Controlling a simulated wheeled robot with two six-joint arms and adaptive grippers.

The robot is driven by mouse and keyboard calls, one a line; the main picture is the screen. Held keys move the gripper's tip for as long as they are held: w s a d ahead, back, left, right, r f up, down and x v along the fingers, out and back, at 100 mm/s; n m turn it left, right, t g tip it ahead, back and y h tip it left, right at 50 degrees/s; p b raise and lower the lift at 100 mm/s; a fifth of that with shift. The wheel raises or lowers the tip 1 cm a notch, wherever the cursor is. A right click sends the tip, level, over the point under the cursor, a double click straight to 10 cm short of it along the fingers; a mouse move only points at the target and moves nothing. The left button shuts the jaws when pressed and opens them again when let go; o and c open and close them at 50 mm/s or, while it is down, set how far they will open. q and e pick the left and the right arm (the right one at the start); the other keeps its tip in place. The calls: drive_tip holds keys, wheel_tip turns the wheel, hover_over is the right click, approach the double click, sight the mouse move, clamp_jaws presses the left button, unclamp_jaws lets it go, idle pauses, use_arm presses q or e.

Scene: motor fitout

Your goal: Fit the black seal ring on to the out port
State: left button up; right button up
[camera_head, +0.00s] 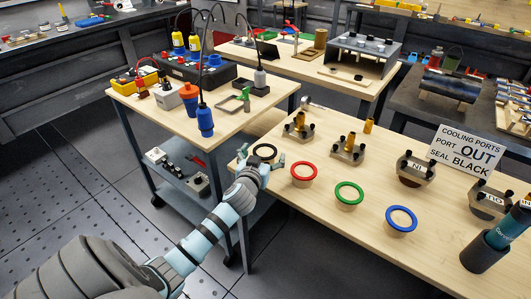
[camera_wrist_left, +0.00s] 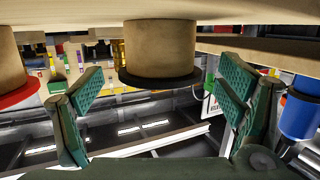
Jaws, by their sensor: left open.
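The black seal ring (camera_head: 264,151) lies on a round tan stand at the table's left edge. In the left wrist view, which appears upside down, the black ring (camera_wrist_left: 160,78) shows on its stand (camera_wrist_left: 160,45). My left gripper (camera_head: 262,159) is open, with one finger on each side of the ring and stand. In the wrist view, gaps show between the stand and both fingers. Several metal port plates stand along the table. The nearest right one (camera_head: 488,203) bears an upside-down label that looks like OUT. My right gripper is not in view.
Red (camera_head: 304,171), green (camera_head: 349,194) and blue (camera_head: 401,218) rings sit on stands to the right. A sign (camera_head: 465,151) reads port OUT, seal BLACK. A dark cup (camera_head: 484,254) holding a teal tube stands at the front right.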

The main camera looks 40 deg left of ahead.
use_arm(q)
drive_tip(key=shift+s, duration=0.1)
drive_tip(key=c, duration=1)
drive_tip(key=shift+r, duration=0.1)
